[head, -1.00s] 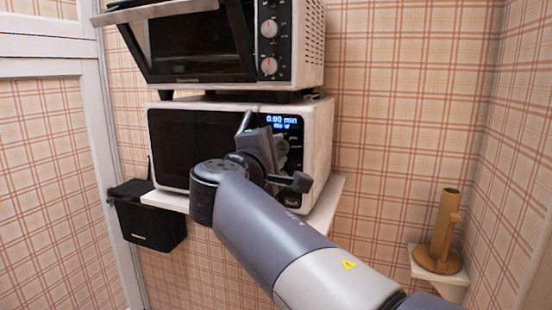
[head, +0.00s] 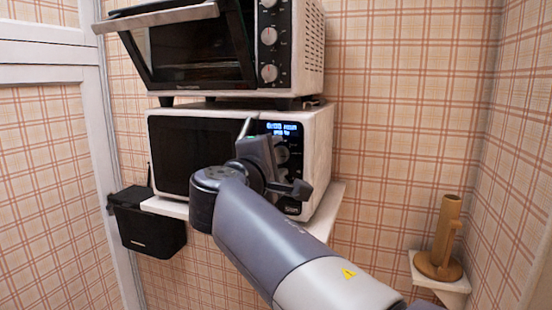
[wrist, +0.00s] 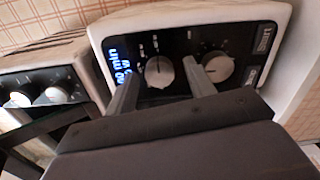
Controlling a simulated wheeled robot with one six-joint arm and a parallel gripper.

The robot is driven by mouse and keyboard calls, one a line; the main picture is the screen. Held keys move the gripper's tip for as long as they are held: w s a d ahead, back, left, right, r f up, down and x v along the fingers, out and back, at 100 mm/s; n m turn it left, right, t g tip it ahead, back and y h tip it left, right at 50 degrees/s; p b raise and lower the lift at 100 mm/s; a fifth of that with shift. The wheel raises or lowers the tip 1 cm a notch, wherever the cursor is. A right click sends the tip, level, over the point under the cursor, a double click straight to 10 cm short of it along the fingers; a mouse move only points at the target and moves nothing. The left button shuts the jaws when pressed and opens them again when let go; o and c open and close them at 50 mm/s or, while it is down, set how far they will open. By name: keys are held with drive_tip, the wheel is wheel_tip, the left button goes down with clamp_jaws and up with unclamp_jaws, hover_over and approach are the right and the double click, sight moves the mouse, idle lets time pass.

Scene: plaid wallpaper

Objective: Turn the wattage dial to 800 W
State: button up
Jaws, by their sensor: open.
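The white microwave (head: 322,135) has a black control panel with a lit blue display (head: 284,129); its small digits and W line are too blurred to read surely. In the wrist view the display (wrist: 120,68) is left of two round grey dials. The dial nearer the display (wrist: 160,72) lies between the fingers of my open gripper (wrist: 162,65); contact cannot be told. The other dial (wrist: 219,68) is just outside the right finger. I cannot read which dial sets wattage. In the head view my gripper (head: 257,140) is at the panel and partly hides the dials.
A toaster oven (head: 308,50) with its door partly open stands on the microwave. The microwave rests on a white shelf (head: 335,195). A black box (head: 150,225) hangs at the left. A brown holder (head: 440,245) stands on a small shelf at the right.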

drive_tip(key=v, duration=1)
drive_tip(key=shift+s, duration=0.4)
drive_tip(key=shift+w+a, duration=0.1)
drive_tip(key=shift+w, duration=0.05)
drive_tip(key=x, duration=1)
drive_tip(key=shift+w, duration=0.3)
drive_tip(key=shift+s, duration=0.15)
